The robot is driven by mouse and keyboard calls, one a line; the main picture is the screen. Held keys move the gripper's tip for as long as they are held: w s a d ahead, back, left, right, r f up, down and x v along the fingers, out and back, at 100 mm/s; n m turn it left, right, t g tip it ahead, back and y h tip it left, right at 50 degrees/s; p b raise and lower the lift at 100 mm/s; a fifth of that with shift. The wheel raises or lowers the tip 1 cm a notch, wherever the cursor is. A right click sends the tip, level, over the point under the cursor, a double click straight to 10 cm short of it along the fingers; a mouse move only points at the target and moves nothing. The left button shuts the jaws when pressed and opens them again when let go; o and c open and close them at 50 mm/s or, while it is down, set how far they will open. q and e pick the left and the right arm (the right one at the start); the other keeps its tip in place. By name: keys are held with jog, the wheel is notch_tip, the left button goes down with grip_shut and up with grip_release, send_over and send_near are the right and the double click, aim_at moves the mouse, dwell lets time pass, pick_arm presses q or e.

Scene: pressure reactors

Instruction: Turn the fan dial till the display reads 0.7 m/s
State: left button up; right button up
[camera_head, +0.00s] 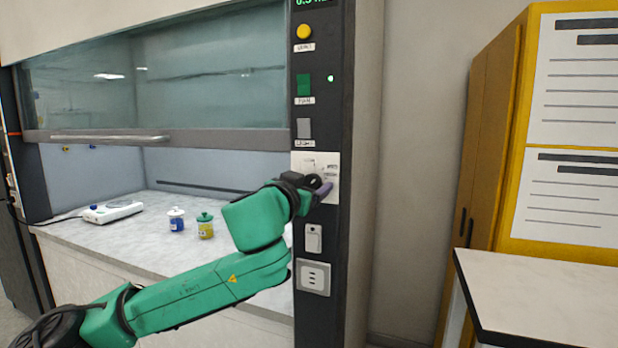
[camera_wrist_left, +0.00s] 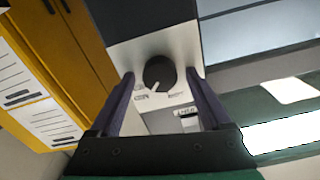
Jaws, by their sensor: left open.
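The fan dial (camera_wrist_left: 160,70) is a round black knob on a white plate, seen in the left wrist view. A pale pointer mark shows at its lower left edge. My left gripper (camera_wrist_left: 160,77) is open, with one dark purple finger on each side of the dial and visible gaps between. In the head view the left gripper (camera_head: 322,189) is at the white dial plate (camera_head: 330,161) on the dark control column and mostly hides the dial. The green display (camera_head: 312,3) is cut off by the top edge, so its value cannot be read surely. My right gripper is not in view.
Above the plate are a yellow button (camera_head: 304,32), a green switch (camera_head: 304,85) and a grey switch (camera_head: 304,128). Below are a white switch (camera_head: 313,238) and a socket (camera_head: 314,278). The fume hood sash (camera_head: 200,140) is partly raised. A yellow cabinet (camera_head: 490,130) stands at right.

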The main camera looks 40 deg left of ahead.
pick_arm(q)
jog(key=shift+c, duration=0.7)
grip_shut()
jog(key=shift+m, duration=0.3)
jog(key=m, duration=0.3)
jog(key=shift+p, duration=0.35)
jog(key=shift+d+f+m, duration=0.1)
jog(key=shift+m, duration=2.6)
jog(key=shift+o, duration=0.7)
grip_release()
